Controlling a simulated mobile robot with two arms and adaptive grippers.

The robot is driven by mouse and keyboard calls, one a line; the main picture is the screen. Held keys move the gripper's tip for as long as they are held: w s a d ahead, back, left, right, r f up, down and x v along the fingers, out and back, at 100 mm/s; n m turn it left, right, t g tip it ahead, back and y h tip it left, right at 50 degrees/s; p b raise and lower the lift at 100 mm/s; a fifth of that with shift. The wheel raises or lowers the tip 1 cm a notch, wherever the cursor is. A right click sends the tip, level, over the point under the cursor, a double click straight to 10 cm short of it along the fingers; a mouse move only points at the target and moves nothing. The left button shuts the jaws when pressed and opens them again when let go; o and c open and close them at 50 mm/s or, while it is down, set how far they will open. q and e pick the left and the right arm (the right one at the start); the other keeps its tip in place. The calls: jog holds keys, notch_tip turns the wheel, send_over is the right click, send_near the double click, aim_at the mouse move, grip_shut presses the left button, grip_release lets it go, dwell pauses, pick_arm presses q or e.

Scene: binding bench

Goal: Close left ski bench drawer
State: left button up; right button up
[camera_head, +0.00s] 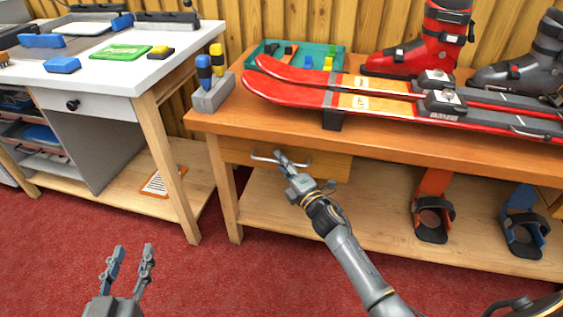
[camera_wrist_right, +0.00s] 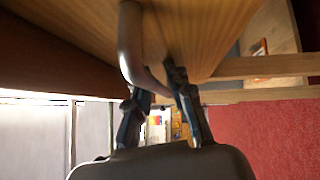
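The left ski bench drawer (camera_head: 330,167) has a plain wooden front and sits under the left part of the orange-brown bench top (camera_head: 390,141). It looks nearly flush, but I cannot tell exactly how far out it stands. Its curved grey handle (camera_head: 262,158) also shows large in the right wrist view (camera_wrist_right: 131,45). My right gripper (camera_head: 279,156) is at the handle, with its fingers close together on either side of the bar. The wrist view shows the bar running between the fingertips. My left gripper (camera_head: 130,252) is open and empty, low over the red carpet, away from the bench.
Red skis (camera_head: 310,82), ski boots (camera_head: 424,45), a teal tray (camera_head: 333,49) and a screwdriver block (camera_head: 212,95) stand on the bench. Bindings (camera_head: 431,230) rest on the lower shelf (camera_head: 375,227). A white-topped bench (camera_head: 140,72) stands at left. The carpet in front is clear.

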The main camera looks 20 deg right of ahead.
jog(key=shift+s, duration=0.1)
jog(key=shift+s+d, duration=0.1)
jog(key=shift+s, duration=0.25)
jog(key=v, duration=1.1)
jog(key=shift+f, duration=0.1)
